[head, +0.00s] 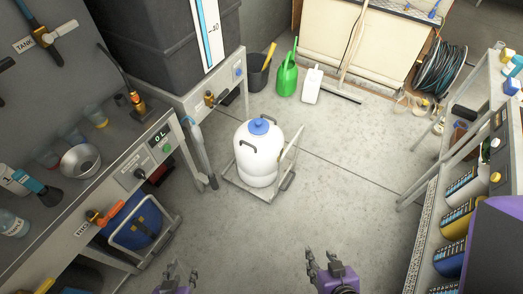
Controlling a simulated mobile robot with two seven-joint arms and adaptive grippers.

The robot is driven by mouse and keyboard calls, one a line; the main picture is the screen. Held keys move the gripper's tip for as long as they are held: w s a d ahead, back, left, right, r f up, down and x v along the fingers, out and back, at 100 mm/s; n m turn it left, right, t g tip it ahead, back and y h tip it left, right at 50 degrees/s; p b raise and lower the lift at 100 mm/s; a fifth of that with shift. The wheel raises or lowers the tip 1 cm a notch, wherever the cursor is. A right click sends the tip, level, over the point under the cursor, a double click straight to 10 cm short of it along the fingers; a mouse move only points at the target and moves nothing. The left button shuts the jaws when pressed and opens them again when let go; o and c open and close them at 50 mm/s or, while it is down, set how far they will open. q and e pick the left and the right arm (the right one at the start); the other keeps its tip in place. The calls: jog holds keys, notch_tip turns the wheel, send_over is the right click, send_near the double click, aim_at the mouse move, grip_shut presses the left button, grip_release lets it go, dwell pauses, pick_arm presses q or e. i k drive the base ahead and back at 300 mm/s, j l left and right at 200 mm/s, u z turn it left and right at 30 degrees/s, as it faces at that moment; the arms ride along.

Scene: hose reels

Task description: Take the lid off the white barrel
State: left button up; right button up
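The white barrel (257,160) stands upright on a low metal trolley frame (236,188) in the middle of the floor. Its blue lid (261,127) sits on top in the centre. Dark handles show on the barrel's upper left and right sides. My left gripper (178,272) is at the bottom edge, in front and to the left of the barrel, with its fingers apart and empty. My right gripper (322,258) is at the bottom, in front and to the right, also open and empty. Neither gripper touches the barrel or lid.
A metal bench (122,150) with cups and a bowl runs along the left. A rack of jars (462,190) stands on the right. A green watering can (287,76), a white canister (312,85) and a dark bucket (257,75) stand behind. The floor before the barrel is clear.

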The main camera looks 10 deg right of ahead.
aim_at(256, 126)
jog(key=i+l+u, duration=0.1)
jog(key=u, duration=0.3)
jog(key=l+u, duration=0.15)
jog(key=u, duration=0.25)
jog(key=i+l+u, duration=0.15)
jog(key=l, duration=0.2)
jog(key=i+l+u, duration=0.15)
jog(key=l, duration=0.2)
jog(key=l+u, duration=0.15)
jog(key=l, duration=0.2)
jog(key=i+l, duration=0.1)
jog(key=l, duration=0.4)
jog(key=i+l+u, duration=0.1)
jog(key=l, duration=0.85)
jog(key=i, duration=0.05)
